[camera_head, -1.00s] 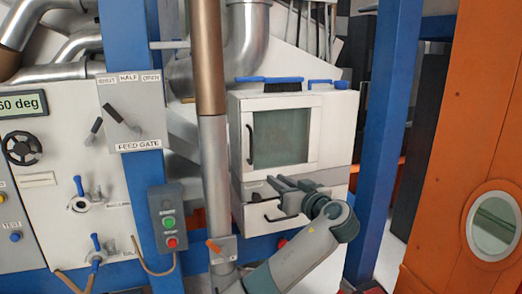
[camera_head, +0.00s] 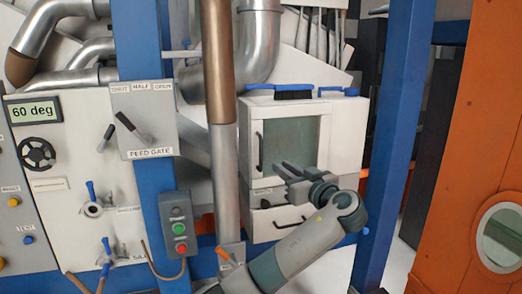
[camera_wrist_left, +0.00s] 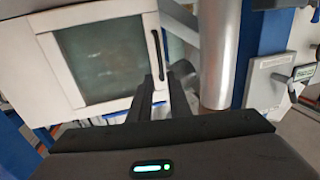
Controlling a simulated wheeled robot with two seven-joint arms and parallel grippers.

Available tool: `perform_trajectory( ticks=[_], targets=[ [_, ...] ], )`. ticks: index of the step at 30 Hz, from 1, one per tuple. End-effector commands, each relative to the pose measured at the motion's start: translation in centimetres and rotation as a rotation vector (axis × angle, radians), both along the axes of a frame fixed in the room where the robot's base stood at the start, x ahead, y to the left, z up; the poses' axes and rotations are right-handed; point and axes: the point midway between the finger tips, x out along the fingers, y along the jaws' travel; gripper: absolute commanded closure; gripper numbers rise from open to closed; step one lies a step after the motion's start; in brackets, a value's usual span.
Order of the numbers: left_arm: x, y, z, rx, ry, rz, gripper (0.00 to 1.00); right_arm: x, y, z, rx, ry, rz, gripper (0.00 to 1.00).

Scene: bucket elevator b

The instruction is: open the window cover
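The window cover (camera_head: 292,135) is a white-framed door with a greenish pane on a white box, and it looks shut. Its dark vertical handle (camera_head: 260,150) is at the left edge in the head view. The wrist view sees the cover (camera_wrist_left: 95,60) upside down, with the handle (camera_wrist_left: 158,54) on the right. My left gripper (camera_head: 278,167) is in front of the cover's lower part, its fingers pointing left. In the wrist view its two dark fingers (camera_wrist_left: 153,82) stand apart and empty near the handle's end. Contact with the handle cannot be told. My right gripper is out of view.
A vertical pipe (camera_head: 223,130) stands left of the box. A drawer (camera_head: 280,221) is below the cover. Blue-handled brushes (camera_head: 280,94) lie on top of the box. A blue post (camera_head: 395,140) and an orange panel (camera_head: 475,150) stand on the right.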

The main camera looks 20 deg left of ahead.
Motion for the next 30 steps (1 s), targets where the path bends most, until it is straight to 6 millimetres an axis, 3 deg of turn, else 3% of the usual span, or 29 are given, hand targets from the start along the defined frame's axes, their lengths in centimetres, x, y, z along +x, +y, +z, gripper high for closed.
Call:
perform_trajectory(
  ticks=[18, 30],
  targets=[
    [7.7, 7.9, 0.5, 0.003, 0.003, 0.003, 0.83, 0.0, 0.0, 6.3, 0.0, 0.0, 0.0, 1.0],
    [9.9, 10.0, 0.0, 0.0, 0.001, 0.0, 0.83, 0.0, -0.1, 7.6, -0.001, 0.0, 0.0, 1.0]
  ],
)
